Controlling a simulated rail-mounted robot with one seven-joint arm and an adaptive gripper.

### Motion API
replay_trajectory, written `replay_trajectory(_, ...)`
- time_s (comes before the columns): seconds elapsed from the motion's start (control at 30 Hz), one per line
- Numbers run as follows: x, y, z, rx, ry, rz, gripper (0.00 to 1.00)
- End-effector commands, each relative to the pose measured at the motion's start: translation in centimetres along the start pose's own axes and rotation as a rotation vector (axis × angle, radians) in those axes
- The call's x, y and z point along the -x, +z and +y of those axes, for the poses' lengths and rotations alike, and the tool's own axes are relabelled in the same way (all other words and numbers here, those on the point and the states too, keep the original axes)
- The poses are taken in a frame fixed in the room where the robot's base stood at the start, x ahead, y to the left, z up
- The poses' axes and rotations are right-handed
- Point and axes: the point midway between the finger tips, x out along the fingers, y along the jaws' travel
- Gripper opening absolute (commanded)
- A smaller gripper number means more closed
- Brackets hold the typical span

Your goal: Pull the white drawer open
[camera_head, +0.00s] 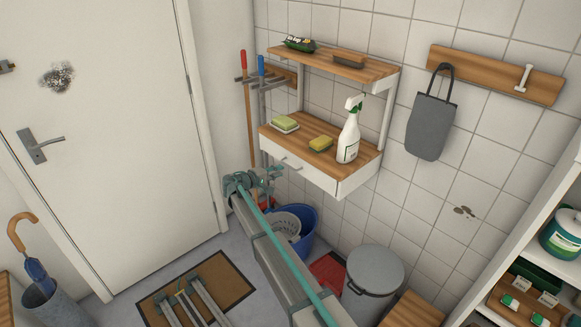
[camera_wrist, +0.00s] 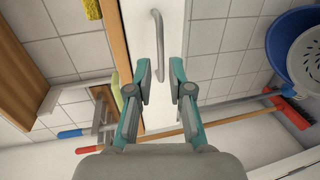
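The white drawer (camera_head: 312,173) sits under the wooden top of the wall shelf unit, and its front looks flush with the unit. Its small bar handle (camera_head: 291,163) is on the front. In the wrist view the drawer front (camera_wrist: 173,25) is a pale strip, with the handle (camera_wrist: 158,40) lengthwise ahead of me. My gripper (camera_wrist: 161,80) is open, with a finger on either side of the handle's near end; I see gaps and cannot tell the depth between them. In the head view my gripper (camera_head: 272,178) is just in front of the drawer, left of the handle.
A spray bottle (camera_head: 349,135), a yellow sponge (camera_head: 321,144) and a soap dish (camera_head: 285,124) stand on the shelf top. A red-handled broom (camera_head: 247,110) hangs left. Blue bucket (camera_head: 302,240) and grey bin (camera_head: 374,270) stand below.

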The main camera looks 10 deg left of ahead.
Motion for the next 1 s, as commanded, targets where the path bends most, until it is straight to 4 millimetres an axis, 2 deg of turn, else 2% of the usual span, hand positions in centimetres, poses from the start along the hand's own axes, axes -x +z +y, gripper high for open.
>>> replay_trajectory(0.2,-4.0,-0.1,0.1,0.001,-0.001,-0.002,0.20)
replay_trajectory(0.4,-6.6,-0.1,0.1,0.001,-0.002,-0.001,0.20)
replay_trajectory(0.6,-7.6,0.0,0.0,0.000,-0.002,0.000,0.20)
replay_trajectory(0.87,-7.7,0.0,-0.1,0.000,-0.002,0.000,0.20)
replay_trajectory(1.0,-7.7,0.0,-0.1,0.000,-0.002,0.000,0.00)
